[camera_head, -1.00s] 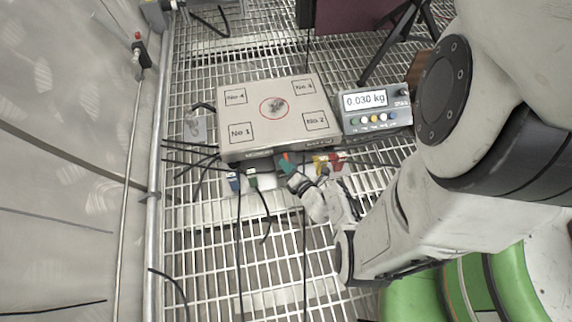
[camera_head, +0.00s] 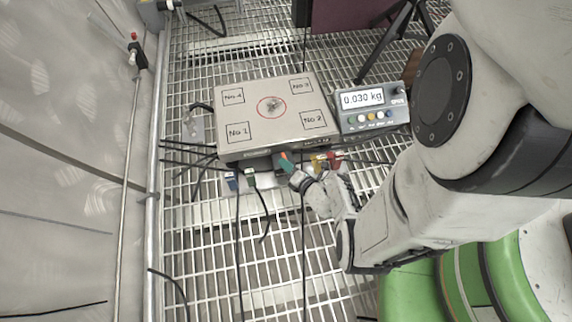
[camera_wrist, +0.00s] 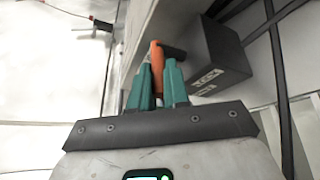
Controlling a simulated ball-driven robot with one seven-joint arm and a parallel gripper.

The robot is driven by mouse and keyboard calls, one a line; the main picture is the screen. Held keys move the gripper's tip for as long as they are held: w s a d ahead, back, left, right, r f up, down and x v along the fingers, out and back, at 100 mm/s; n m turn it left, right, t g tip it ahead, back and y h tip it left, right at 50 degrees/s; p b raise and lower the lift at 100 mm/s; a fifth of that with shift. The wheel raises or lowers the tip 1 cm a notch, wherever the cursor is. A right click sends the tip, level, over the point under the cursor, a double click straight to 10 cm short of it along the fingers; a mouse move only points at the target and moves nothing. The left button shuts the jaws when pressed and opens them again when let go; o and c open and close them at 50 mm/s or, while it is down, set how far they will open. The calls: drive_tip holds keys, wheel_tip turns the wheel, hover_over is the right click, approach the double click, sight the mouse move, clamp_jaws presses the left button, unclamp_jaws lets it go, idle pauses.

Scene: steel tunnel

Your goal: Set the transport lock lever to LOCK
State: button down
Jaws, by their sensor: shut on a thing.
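The orange lever (camera_wrist: 156,56) stands between the two teal fingertips of my gripper (camera_wrist: 157,72) in the wrist view. My gripper is shut on it. In the head view my gripper (camera_head: 283,164) is at the front edge of the platform scale (camera_head: 247,106), and only a little orange shows there. A dark block (camera_wrist: 213,58) with small lettering is just right of the lever in the wrist view; I cannot read the lettering. The lever's base and its marked positions are hidden or too small to tell.
The scale's display box (camera_head: 364,108) reads 0.030 kg. Blue and green plugs (camera_head: 249,178) are left of my gripper, and yellow and red ones (camera_head: 333,160) right of it. Black cables hang across the grating (camera_head: 205,255). A tunnel wall (camera_head: 65,150) rises at left.

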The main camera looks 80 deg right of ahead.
drive_tip(key=shift+s+d+n+t+y+b, duration=0.1)
drive_tip(key=shift+s+d+n+t+y, duration=0.15)
drive_tip(key=shift+n+t+y, duration=0.45)
drive_tip(key=shift+s+d+n+t+y+b, duration=0.2)
drive_tip(key=shift+n+t+y, duration=0.25)
drive_tip(key=shift+n+y, duration=0.55)
drive_tip(key=shift+s+d+n+t+y+b, duration=0.15)
drive_tip(key=shift+s+n+t+y, duration=0.15)
drive_tip(key=shift+n+t+y, duration=0.55)
drive_tip(key=shift+g+y, duration=0.3)
drive_tip(key=shift+y, duration=0.05)
drive_tip(key=c, duration=1.4)
unclamp_jaws()
drive_tip(key=shift+s, duration=0.1)
